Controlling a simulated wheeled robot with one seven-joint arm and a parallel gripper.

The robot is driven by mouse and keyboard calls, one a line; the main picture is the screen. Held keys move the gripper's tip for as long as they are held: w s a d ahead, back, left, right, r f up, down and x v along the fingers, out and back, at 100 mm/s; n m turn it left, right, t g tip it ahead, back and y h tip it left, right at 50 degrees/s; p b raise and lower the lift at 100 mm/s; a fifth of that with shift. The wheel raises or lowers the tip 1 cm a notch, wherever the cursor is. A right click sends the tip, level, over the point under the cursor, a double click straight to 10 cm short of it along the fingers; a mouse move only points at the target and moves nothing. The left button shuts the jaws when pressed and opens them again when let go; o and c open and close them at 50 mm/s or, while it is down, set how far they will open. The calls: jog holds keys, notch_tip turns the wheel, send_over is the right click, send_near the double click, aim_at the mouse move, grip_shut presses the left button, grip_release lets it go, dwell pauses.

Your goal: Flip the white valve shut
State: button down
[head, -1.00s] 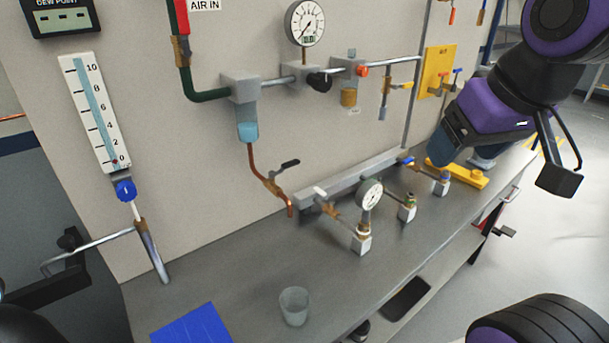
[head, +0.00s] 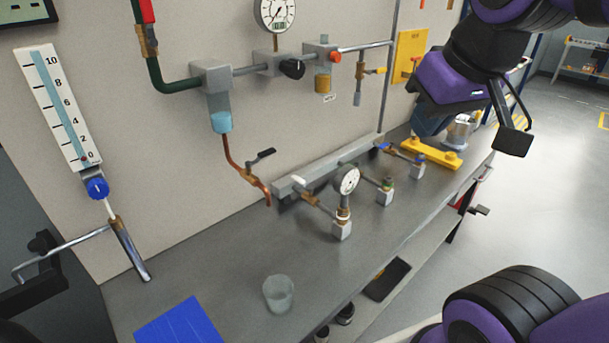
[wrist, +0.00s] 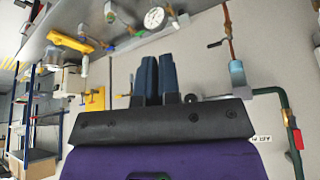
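The white valve (head: 298,181) has a small white lever on a brass branch of the grey manifold bar, low on the wall just above the bench. A round dial gauge (head: 346,181) stands right beside it on the same branch. My gripper (head: 428,122) is up and to the right of the valve in the head view, clear of it, with its tips partly hidden. In the wrist view its two blue fingers (wrist: 158,62) lie side by side, almost touching, with nothing seen between them. I cannot make out the white lever in the wrist view.
Branches with a green valve (head: 387,184) and a blue-handled valve (head: 384,147) lie right of the gauge. A black lever (head: 261,158) is on the copper pipe to the left. A glass cup (head: 279,294) and a blue mat (head: 180,326) are on the front bench, with bare bench between.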

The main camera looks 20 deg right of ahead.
aim_at(302, 184)
jog(key=w+d+f+n+g+y, duration=0.1)
jog(key=w+f+n+y, duration=0.15)
jog(key=w, duration=0.95)
jog(key=w+f+n+g+y, duration=0.1)
jog(key=w+f+g, duration=0.15)
jog(key=w, duration=1.05)
jog(key=w+d+f+n+y, duration=0.1)
jog(key=w+d+f, duration=0.2)
jog(key=w+f, duration=0.5)
jog(key=w+d+f+n+y, duration=0.1)
jog(key=w+d+f+y, duration=0.1)
jog(key=w+f, duration=0.7)
notch_tip(302, 184, down, 5)
jog(key=shift+d+f, duration=0.1)
jog(key=shift+d, duration=0.8)
jog(key=shift+a+n+y, duration=0.1)
jog(key=shift+n+y, duration=0.15)
jog(key=shift+s+a+f, duration=0.1)
jog(key=shift+a+f, duration=1.2)
jog(key=shift+a, duration=0.25)
jog(key=shift+a+f, duration=1.35)
jog(key=shift+a, duration=0.2)
jog(key=shift+s+a+f, duration=0.1)
jog(key=shift+a+f, duration=1.2)
jog(key=shift+a, duration=0.25)
